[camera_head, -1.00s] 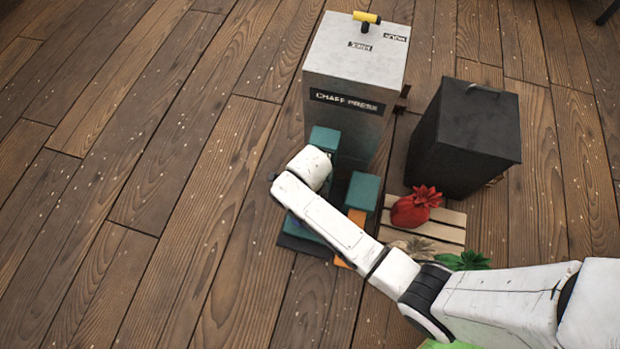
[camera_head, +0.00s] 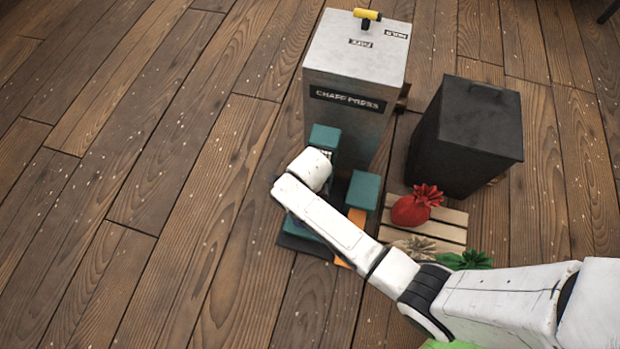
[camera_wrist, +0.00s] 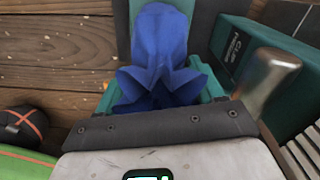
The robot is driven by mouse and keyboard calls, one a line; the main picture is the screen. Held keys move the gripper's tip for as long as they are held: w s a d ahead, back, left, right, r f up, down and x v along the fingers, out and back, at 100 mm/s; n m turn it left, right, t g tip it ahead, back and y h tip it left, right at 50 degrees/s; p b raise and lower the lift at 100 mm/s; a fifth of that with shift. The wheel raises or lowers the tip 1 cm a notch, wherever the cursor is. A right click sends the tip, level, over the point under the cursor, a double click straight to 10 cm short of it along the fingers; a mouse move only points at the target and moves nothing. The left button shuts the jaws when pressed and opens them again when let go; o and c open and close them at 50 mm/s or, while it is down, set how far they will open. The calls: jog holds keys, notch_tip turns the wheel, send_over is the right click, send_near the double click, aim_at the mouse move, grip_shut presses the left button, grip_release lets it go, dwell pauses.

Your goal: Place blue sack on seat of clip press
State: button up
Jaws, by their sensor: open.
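The blue sack (camera_wrist: 162,60) fills the upper middle of the wrist view, its gathered top facing my gripper (camera_wrist: 160,122). It rests on or just over a teal surface of the clip press (camera_wrist: 238,45), whose edges show on both sides of it. I cannot tell whether its underside is fully seated. My gripper is open close beside the sack; its fingertips are not plainly visible. In the head view the teal clip press (camera_head: 364,191) stands in front of the chaff press, and my arm hides most of its seat, the sack and my gripper.
The grey chaff press (camera_head: 350,75) stands behind the clip press. A dark lidded bin (camera_head: 465,135) is at right. A red sack (camera_head: 412,209) lies on a wooden pallet (camera_head: 450,217), with a green sack (camera_head: 465,260) nearer me. The floor on the left is clear.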

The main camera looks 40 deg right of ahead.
notch_tip(320, 180, up, 12)
jog(key=p, duration=0.6)
jog(key=shift+s+d+r+n, duration=0.2)
jog(key=shift+s+d+n, duration=0.1)
jog(key=shift+s+n, duration=0.25)
jog(key=s+d+r+n, duration=0.3)
jog(key=s+r+n, duration=0.2)
jog(key=n, duration=0.7)
jog(key=s+d+r+n+t, duration=0.1)
jog(key=s+d+r+n, duration=0.3)
jog(key=s+n, duration=0.6)
jog(key=shift+r+n, duration=0.55)
jog(key=shift+n, duration=0.6)
jog(key=shift+s+f, duration=0.1)
jog(key=shift+s, duration=0.05)
